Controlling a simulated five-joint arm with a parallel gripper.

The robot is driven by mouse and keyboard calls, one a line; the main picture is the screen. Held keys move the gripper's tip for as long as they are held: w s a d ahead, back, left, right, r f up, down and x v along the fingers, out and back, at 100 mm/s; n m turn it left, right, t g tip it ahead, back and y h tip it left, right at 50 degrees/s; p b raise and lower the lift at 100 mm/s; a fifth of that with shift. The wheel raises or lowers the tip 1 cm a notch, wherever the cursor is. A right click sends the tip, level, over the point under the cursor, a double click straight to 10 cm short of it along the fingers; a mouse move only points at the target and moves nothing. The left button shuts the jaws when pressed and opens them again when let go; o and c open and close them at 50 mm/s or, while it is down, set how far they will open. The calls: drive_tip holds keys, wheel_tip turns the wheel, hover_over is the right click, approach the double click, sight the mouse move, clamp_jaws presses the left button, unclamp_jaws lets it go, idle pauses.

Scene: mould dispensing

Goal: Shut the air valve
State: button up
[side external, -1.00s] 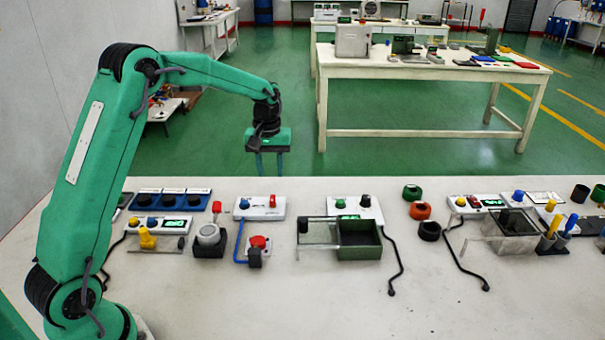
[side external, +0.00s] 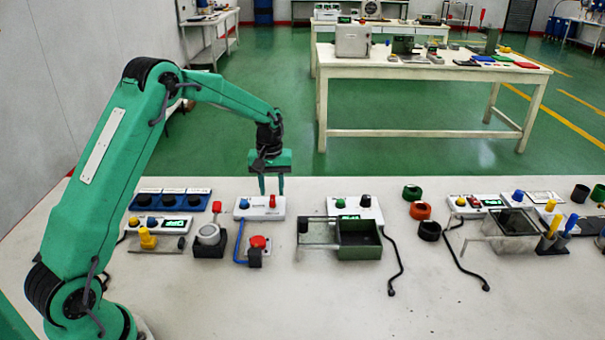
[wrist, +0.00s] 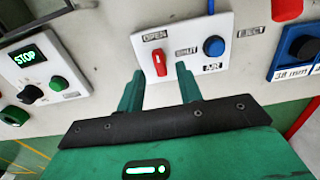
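The air valve is a red lever (side external: 272,201) on a white panel (side external: 252,214) that also carries a blue knob (side external: 244,203). In the wrist view the red lever (wrist: 160,63) points toward the OPEN label (wrist: 155,36); the SHUT label (wrist: 187,50) is to its right. My gripper (side external: 272,192) points down at the lever, its two fingers apart and empty. In the wrist view my gripper (wrist: 159,68) has one finger on each side of the lever's near end. I cannot tell whether a finger touches it.
A blue three-knob panel (side external: 171,200) is left of the white panel in the side view. A panel with a green knob and display (side external: 355,207) stands to the right. A red button unit (side external: 258,242) with a blue hose is in front. Bare table lies between.

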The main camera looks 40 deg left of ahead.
sight(273, 201)
drive_tip(key=shift+f, duration=1.4)
clamp_jaws()
